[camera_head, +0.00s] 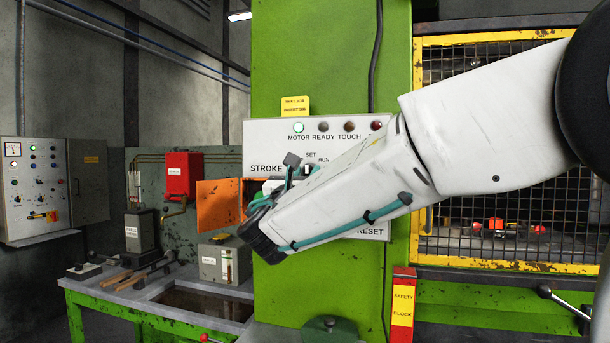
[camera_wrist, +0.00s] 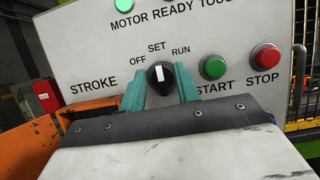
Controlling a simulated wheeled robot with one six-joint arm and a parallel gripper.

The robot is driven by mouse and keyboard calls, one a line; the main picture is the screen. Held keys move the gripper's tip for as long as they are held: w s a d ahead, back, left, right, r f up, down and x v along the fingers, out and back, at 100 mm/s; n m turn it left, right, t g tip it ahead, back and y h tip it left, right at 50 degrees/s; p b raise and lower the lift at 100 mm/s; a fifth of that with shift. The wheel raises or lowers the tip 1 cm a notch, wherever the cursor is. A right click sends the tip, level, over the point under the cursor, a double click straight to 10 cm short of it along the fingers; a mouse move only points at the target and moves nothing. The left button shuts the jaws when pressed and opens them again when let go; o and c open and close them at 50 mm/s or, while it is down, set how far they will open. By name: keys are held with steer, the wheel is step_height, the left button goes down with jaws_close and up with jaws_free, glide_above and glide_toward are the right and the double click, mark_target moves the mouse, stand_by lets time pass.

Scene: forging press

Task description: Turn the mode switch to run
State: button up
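The mode switch (camera_wrist: 161,78) is a black round knob with a white pointer mark on the grey-white control panel (camera_wrist: 92,52). Its mark points up to SET, between OFF on the left and RUN on the right. In the wrist view my gripper (camera_wrist: 161,84) has one teal finger at each side of the knob, with little or no gap. I cannot tell whether the fingers press on it.
A green START button (camera_wrist: 214,67) and a red STOP button (camera_wrist: 264,58) sit right of the switch. A yellow-framed mesh guard (camera_head: 490,262) is at the right.

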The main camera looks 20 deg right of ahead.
jaws_close()
steer(key=shift+m, duration=0.4)
steer(key=m+g+h, duration=0.1)
steer(key=m, duration=0.2)
steer(key=m+g+h, duration=0.1)
steer(key=m, duration=0.2)
steer(key=shift+g, duration=0.3)
steer(key=shift+m+g+h, duration=0.4)
steer(key=shift+m+g, duration=0.25)
steer(key=shift+m, duration=0.8)
steer(key=shift+m+g+h, duration=0.4)
steer(key=shift+m+g, duration=0.25)
steer(key=shift+m, duration=0.8)
jaws_free()
steer(key=shift+s, duration=0.1)
